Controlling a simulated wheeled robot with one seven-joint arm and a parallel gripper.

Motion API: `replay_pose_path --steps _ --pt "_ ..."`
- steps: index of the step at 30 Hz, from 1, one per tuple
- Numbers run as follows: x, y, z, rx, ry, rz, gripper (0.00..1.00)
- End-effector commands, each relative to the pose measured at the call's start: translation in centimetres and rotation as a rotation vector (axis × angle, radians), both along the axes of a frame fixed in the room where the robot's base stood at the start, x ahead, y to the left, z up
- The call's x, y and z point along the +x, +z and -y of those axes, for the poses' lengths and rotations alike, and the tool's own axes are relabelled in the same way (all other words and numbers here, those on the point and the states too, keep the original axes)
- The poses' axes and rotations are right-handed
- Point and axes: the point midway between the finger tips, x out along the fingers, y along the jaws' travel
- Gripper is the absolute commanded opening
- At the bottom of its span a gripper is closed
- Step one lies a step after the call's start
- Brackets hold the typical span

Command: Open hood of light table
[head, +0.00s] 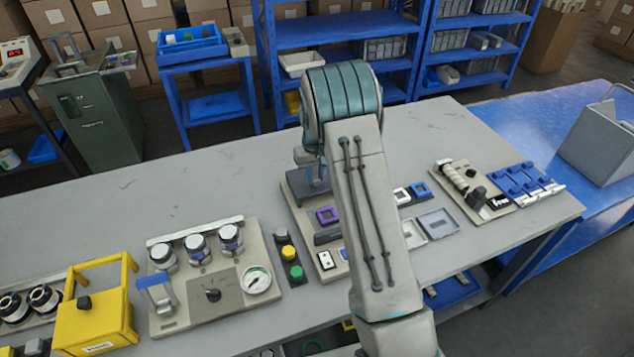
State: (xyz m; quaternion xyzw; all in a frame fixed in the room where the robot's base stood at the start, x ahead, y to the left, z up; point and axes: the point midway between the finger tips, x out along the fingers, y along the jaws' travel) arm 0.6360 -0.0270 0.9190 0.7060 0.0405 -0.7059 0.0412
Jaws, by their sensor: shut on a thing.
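My raised arm (365,215) crosses the middle of the workbench and hides much of what lies behind it. My gripper and whatever it touches are hidden behind the arm; I cannot make out its fingertips. Nothing in view is clearly marked as the light table. A grey box-like thing with a loop handle (602,140) stands at the far right on a blue surface; I cannot tell if it is the hood. A beige board (300,215) behind my arm carries a purple-framed square (327,215) and other small parts; it is partly covered.
On the grey workbench (110,205) stand a yellow box with a frame handle (95,318), a panel with jars and a gauge (178,325), coloured buttons (290,253) and a beige fixture (495,206) beside blue racks (527,182). The bench's back left is clear. Blue shelves (338,32) stand behind.

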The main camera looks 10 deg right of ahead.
Motion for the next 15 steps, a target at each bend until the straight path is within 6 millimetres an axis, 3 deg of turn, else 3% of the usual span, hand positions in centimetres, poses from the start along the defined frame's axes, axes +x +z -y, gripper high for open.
replay_pose_path --steps 8,9,10,11,15 --pt "0.0 0.01 -0.07 0.002 -0.003 -0.001 0.0" --pt "0.0 0.01 -0.08 0.002 -0.003 -0.001 0.32" --pt "0.0 0.01 -0.08 0.002 -0.003 -0.001 0.4" --pt "0.0 0.01 -0.08 0.002 -0.002 -0.001 0.45" --pt "0.0 0.0 -0.12 0.001 -0.001 -0.001 0.45"
